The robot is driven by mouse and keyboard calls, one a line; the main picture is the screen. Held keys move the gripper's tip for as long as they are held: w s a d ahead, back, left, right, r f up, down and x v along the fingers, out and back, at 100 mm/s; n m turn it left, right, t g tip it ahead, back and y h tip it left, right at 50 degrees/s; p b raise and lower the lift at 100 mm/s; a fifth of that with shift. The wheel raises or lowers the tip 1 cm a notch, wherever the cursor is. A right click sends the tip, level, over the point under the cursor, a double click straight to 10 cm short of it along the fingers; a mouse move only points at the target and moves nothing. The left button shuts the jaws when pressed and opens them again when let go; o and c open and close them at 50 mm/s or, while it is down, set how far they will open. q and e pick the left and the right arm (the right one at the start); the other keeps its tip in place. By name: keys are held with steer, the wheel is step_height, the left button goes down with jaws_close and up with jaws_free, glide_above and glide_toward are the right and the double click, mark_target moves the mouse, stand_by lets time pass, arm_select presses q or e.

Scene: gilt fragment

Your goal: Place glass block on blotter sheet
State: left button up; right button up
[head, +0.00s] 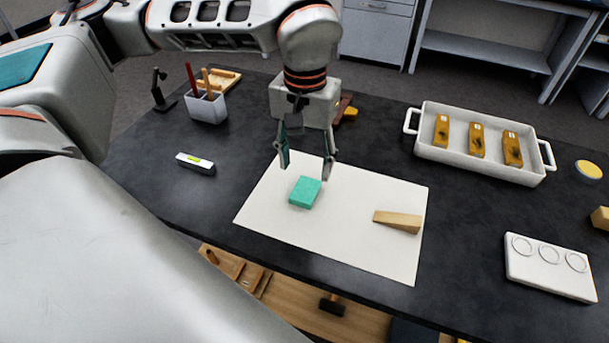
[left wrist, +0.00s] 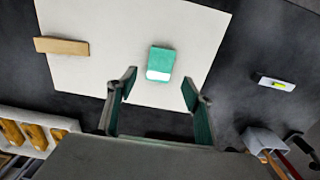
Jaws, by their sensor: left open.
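The glass block (head: 305,192) is a teal-green block lying flat on the white blotter sheet (head: 270,219), left of the sheet's middle. In the left wrist view the block (left wrist: 161,60) lies on the sheet (left wrist: 110,30), with a bright white patch along its lower side. My left gripper (head: 305,171) is open and empty, its fingers pointing down, just behind the block in the head view. In the left wrist view the block lies beyond the fingertips (left wrist: 158,84), apart from both. My right gripper is in neither view.
A wooden wedge (head: 397,221) lies on the sheet's right part. A white tray (head: 430,153) holding amber pieces stands at right, a white plate with rings (head: 550,267) nearer. A small level (head: 195,163) and a pen cup (head: 206,107) stand left. Dark table is clear between.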

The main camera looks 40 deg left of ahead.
arm_select(q)
step_height(320, 180, up, 6)
steer(key=shift+f+p, duration=0.15)
steer(key=shift+p, duration=0.15)
steer(key=shift+f, duration=0.1)
stand_by(0.4)
